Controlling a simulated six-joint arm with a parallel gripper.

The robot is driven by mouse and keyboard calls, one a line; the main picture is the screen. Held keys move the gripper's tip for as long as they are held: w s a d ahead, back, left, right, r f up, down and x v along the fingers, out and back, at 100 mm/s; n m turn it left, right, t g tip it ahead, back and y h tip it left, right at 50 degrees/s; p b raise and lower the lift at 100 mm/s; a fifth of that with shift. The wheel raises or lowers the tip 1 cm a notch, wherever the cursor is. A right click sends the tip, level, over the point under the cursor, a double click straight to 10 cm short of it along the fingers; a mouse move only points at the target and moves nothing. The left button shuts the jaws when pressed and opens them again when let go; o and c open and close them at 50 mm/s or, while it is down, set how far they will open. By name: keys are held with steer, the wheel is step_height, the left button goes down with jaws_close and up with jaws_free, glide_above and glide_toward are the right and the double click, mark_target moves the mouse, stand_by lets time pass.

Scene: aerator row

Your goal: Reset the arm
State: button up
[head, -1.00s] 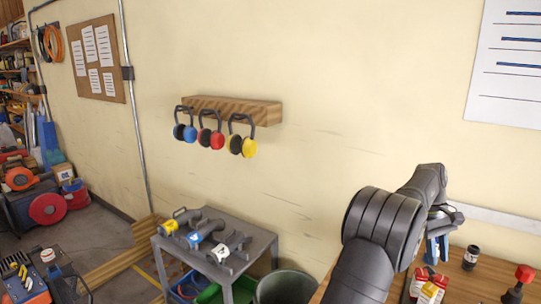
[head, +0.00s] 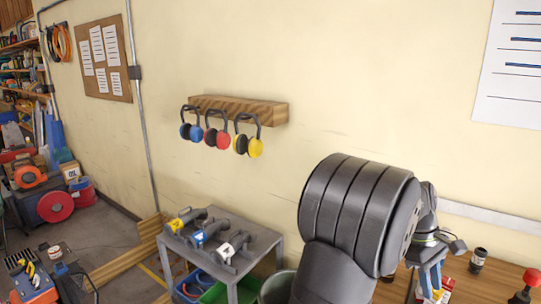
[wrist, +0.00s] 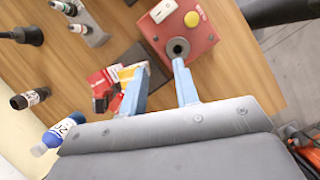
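My gripper (wrist: 160,68) shows in the wrist view with its two blue fingers apart and nothing between them. In the head view my gripper (head: 431,284) hangs over the wooden workbench (head: 393,289) at the lower right, partly behind my own dark arm. In the wrist view the fingers point toward a red box (wrist: 185,30) with a dark round opening and a yellow button. I cannot tell how far above the bench they are.
Small red and yellow packs (wrist: 118,82) lie left of the fingers. Dark bottles (wrist: 30,98) stand on the bench. In the head view a grey cart (head: 250,248) carries several tools, and headphones (head: 216,135) hang from a wall rack (head: 240,108).

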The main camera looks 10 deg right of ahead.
steer(key=s+a+f+n+h, duration=0.1)
steer(key=s+a+f+n, duration=0.2)
steer(key=s+a, duration=0.5)
steer(key=a, duration=0.3)
steer(key=shift+a+f+t, duration=0.2)
steer(key=shift+a+t, duration=0.05)
steer(key=shift+t, duration=0.05)
steer(key=shift+s, duration=0.1)
